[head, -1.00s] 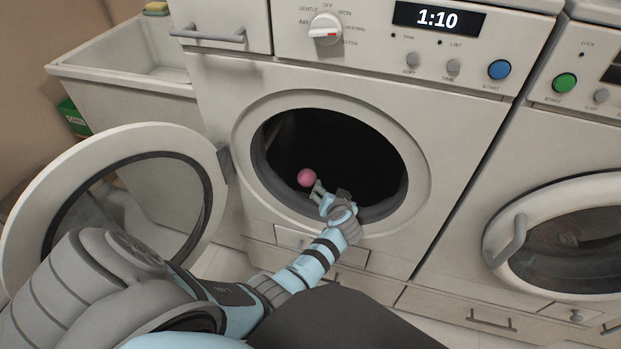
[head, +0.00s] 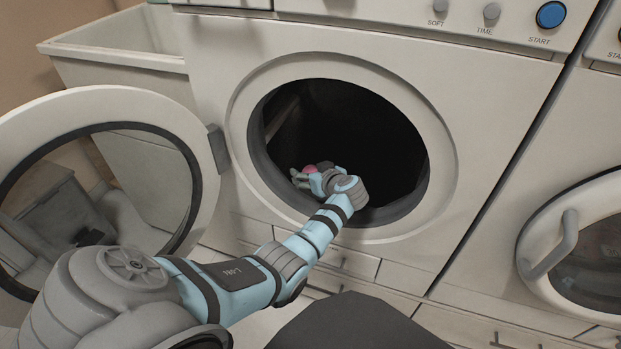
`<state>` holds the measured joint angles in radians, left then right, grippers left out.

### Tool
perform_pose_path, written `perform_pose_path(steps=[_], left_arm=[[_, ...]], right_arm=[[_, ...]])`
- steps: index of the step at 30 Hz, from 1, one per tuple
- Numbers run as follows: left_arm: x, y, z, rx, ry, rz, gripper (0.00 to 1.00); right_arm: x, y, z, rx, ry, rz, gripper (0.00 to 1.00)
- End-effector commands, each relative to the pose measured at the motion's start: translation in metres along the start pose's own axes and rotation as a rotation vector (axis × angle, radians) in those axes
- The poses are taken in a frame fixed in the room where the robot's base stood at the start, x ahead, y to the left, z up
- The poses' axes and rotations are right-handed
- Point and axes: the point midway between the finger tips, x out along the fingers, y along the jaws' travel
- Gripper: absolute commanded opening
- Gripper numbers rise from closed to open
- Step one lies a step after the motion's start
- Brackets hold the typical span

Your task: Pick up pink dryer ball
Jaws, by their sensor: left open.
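The pink dryer ball (head: 310,169) is inside the dark drum opening of the dryer (head: 480,130), near the lower left of the opening. Only a small part of it shows; my left gripper hides the rest. My left gripper (head: 301,177) reaches through the opening and is open, with its fingers right at the ball. I cannot tell whether the fingers touch it or sit around it. My right gripper is not in view.
The dryer's round door (head: 210,185) stands open on the left. The opening's rim (head: 385,215) runs close under my left wrist. A sink (head: 110,45) stands at the back left. A second machine's closed door (head: 535,235) is at the right.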

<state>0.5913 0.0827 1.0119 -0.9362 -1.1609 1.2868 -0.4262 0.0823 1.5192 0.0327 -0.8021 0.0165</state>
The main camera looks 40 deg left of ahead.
Motion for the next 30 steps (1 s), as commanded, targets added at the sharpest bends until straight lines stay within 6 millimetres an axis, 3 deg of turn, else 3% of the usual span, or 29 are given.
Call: perform_pose_path(steps=[3,10,19,30], left_arm=[[0.010,0.001,0.004,0.000,-0.001,0.005,0.70],[0.013,-0.004,0.001,-0.002,-0.001,-0.001,0.70],[0.013,-0.004,0.001,-0.002,-0.002,-0.001,0.23],[0.008,-0.003,-0.006,-0.002,-0.001,0.001,0.23]], right_arm=[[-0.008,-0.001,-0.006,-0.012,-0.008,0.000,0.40],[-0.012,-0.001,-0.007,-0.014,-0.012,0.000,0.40],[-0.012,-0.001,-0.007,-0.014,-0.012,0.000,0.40],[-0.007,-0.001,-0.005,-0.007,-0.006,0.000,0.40]])
